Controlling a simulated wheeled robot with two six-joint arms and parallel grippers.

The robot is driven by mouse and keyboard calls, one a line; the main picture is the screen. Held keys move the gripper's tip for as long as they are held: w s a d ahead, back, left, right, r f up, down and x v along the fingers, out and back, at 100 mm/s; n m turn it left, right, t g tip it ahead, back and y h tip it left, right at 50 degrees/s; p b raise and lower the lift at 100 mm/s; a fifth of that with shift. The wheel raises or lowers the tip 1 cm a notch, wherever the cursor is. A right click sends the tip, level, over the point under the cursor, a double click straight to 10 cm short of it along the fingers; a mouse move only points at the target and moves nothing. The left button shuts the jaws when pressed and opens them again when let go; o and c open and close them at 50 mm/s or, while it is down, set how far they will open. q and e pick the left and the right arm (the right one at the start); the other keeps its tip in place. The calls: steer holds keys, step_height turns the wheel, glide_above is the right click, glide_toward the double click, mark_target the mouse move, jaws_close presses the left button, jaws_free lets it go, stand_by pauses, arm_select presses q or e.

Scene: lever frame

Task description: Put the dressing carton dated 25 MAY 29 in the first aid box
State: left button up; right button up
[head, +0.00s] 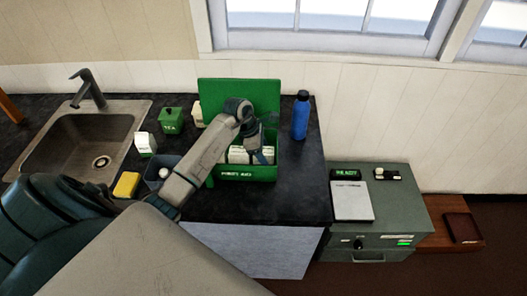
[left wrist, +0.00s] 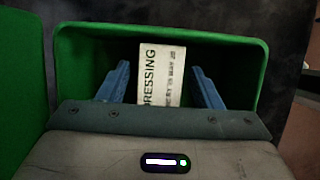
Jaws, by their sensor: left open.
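The green first aid box (head: 247,173) stands on the dark counter with its lid (head: 240,95) raised. Its green wall also shows in the left wrist view (left wrist: 250,50). White contents (head: 238,155) show inside it in the head view, partly hidden by my arm. In the left wrist view a white carton (left wrist: 162,75) marked DRESSING lies in the box, between my fingers. A line of small print runs along it, too blurred to read surely. My left gripper (left wrist: 159,72) is open, with its blue fingers on either side of the carton. My right gripper is not in view.
A blue bottle (head: 300,116) stands right of the box. A green tea tin (head: 171,120), a white container (head: 146,143) and a yellow sponge (head: 126,185) stand to its left, near the sink (head: 80,145). A grey cabinet (head: 385,215) is at the right. The counter's front right is clear.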

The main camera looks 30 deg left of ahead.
arm_select(q)
steer(key=shift+r, duration=0.2)
steer(key=shift+a+r, duration=0.1)
steer(key=shift+a, duration=0.05)
steer(key=b+v, duration=0.5)
steer(key=v, duration=0.6)
steer(key=shift+r+b, duration=0.3)
steer(key=shift+s+a, duration=0.1)
steer(key=shift+s, duration=0.05)
